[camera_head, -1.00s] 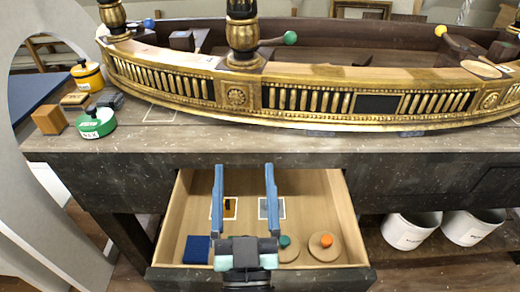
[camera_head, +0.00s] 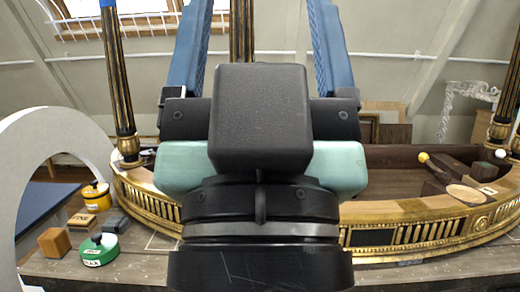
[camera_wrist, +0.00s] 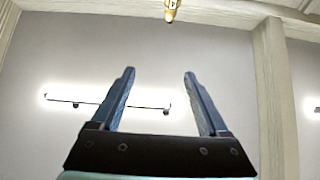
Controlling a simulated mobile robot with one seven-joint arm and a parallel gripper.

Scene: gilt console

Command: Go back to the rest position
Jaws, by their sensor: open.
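My gripper (camera_head: 255,50) stands upright, close to the head camera, with its blue fingers spread apart and pointing up. In the wrist view my gripper (camera_wrist: 160,95) is open with nothing between its fingers, against a pale wall with a lit strip lamp (camera_wrist: 105,102). The gilt console (camera_head: 415,235) lies behind my arm; my gripper and wrist hide its middle. The drawer below it is not visible now.
At the left of the bench stand a yellow tin (camera_head: 97,195), a green tin (camera_head: 100,250) and a wooden block (camera_head: 54,243). A pale curved frame (camera_head: 75,125) rises at far left. Dark gilt columns (camera_head: 118,85) stand on the console.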

